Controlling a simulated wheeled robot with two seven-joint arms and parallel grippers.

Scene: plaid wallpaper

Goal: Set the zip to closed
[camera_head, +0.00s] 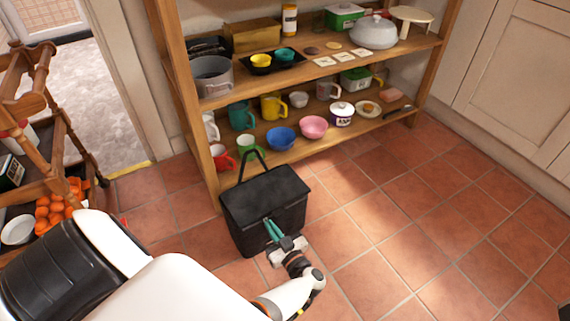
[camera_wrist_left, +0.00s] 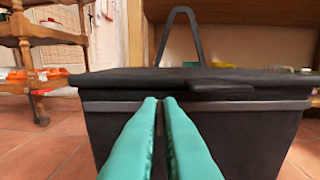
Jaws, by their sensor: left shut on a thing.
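A black lidded bag (camera_head: 255,205) with an upright loop handle stands on the tiled floor in front of the shelf. In the left wrist view its front face (camera_wrist_left: 250,135) fills the middle, with the dark lid on top. A grey strip (camera_wrist_left: 255,105), which looks like the zip line, runs across the front just under the lid. My left gripper (camera_head: 273,230) is at the bag's front, its teal fingers nearly together. In the wrist view the fingertips (camera_wrist_left: 162,101) meet at the strip. The part held between them is too small to see. My right gripper is out of view.
A wooden shelf (camera_head: 225,104) with bowls, mugs and pots stands right behind the bag. A wooden trolley (camera_head: 60,125) with orange items is at the left. The tiled floor (camera_head: 420,235) to the right is clear.

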